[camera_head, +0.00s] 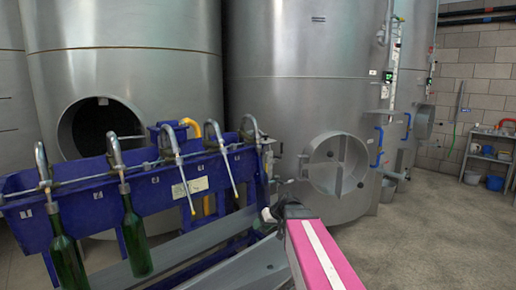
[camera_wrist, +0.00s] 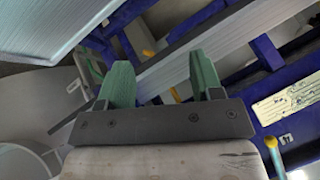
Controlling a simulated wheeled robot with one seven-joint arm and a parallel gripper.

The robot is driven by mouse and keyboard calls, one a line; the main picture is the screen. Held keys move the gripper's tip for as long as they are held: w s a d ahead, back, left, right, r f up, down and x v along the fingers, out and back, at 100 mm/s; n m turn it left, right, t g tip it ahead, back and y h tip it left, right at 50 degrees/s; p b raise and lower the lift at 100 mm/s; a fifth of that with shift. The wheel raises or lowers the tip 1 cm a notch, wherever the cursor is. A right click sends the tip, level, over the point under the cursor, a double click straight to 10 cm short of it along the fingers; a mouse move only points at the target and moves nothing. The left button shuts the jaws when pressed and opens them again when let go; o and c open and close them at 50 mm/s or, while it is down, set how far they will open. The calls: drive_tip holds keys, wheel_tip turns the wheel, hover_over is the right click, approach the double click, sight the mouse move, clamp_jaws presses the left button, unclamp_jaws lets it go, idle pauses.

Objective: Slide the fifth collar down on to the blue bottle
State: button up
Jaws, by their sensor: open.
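My gripper (camera_wrist: 163,85) is open in the wrist view, with two green fingers apart and nothing between them. In the head view my pink arm reaches in from the bottom right and its dark end (camera_head: 283,210) is right of the blue filling rack. No blue bottle and no loose collar can be made out in either view. Two green bottles, one at the far left (camera_head: 66,255) and one beside it (camera_head: 135,240), hang upright under curved spouts on the blue rack (camera_head: 95,200).
Several bare spouts, one with a yellow tip (camera_head: 193,208), hang right of the bottles. Grey sloped boards (camera_head: 190,245) lie below. Large steel tanks (camera_head: 310,80) stand behind. The floor (camera_head: 440,240) at right is clear, with a shelf (camera_head: 490,155) by the wall.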

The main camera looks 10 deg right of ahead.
drive_tip(key=w+d+r+n+t+y, duration=0.35)
drive_tip(key=w+r, duration=0.55)
drive_tip(key=r, duration=0.5)
drive_tip(key=n+t+y, duration=0.2)
drive_tip(key=t+y, duration=0.1)
drive_tip(key=t, duration=0.2)
approach(258, 146)
drive_tip(key=w, duration=0.1)
drive_tip(key=x, duration=1)
drive_tip(key=shift+w+d+f, duration=0.1)
drive_tip(key=shift+w+f, duration=0.15)
drive_tip(key=shift+f, duration=0.05)
drive_tip(key=c, duration=0.6)
